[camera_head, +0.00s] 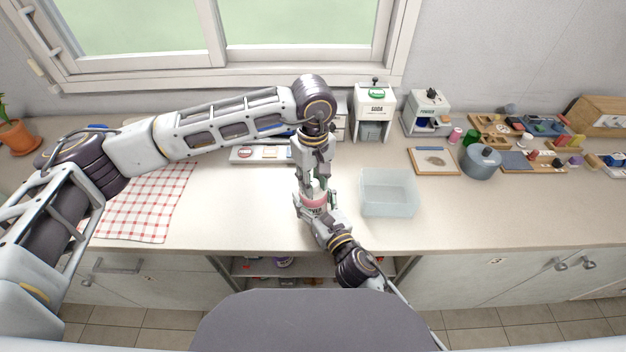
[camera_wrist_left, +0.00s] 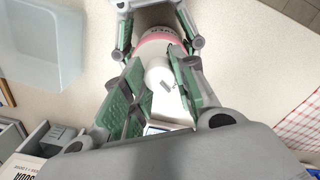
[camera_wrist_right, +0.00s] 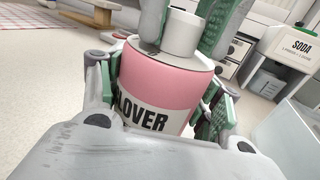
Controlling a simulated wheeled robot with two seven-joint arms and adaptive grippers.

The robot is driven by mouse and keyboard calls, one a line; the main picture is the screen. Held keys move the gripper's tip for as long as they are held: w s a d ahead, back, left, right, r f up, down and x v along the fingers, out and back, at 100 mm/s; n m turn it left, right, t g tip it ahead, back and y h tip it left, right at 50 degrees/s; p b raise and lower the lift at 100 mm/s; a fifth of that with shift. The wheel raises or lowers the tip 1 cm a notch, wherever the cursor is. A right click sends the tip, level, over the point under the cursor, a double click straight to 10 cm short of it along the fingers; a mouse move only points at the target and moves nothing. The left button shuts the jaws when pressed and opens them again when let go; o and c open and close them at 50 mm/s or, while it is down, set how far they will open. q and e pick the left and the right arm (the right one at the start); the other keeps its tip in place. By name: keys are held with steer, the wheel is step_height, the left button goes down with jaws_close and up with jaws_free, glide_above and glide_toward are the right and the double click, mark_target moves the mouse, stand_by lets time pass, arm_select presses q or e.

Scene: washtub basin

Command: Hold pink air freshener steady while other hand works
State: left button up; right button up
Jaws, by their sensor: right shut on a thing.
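The pink air freshener (camera_head: 313,202) stands upright near the counter's front edge. It has a pink body (camera_wrist_right: 165,78) with a white label and a white cap (camera_wrist_right: 182,35). My right gripper (camera_head: 316,208) is shut around its body from the front; the green pads press its sides in the right wrist view. My left gripper (camera_head: 314,182) points down from above. Its green-padded fingers are open on either side of the cap, which also shows in the left wrist view (camera_wrist_left: 160,75). Whether they touch the cap is hard to tell.
A clear bin (camera_head: 388,208) stands just right of the grippers. Behind are a soda dispenser (camera_head: 373,125) and a powder dispenser (camera_head: 427,112). A checkered cloth (camera_head: 150,205) lies left. A grey pot (camera_head: 481,162) and trays crowd the right.

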arm_select(q)
steer(key=c, duration=0.4)
steer(key=shift+o, duration=0.2)
steer(key=shift+n, duration=0.5)
steer(key=n, duration=0.4)
steer(key=shift+n, duration=0.3)
steer(key=n, duration=0.5)
steer(key=shift+n, duration=0.4)
steer(key=n, duration=0.6)
steer(key=shift+n, duration=0.4)
arm_select(e)
steer(key=shift+f, duration=0.1)
arm_select(q)
steer(key=n, duration=0.5)
steer(key=shift+n, duration=0.5)
steer(key=o, duration=1.1)
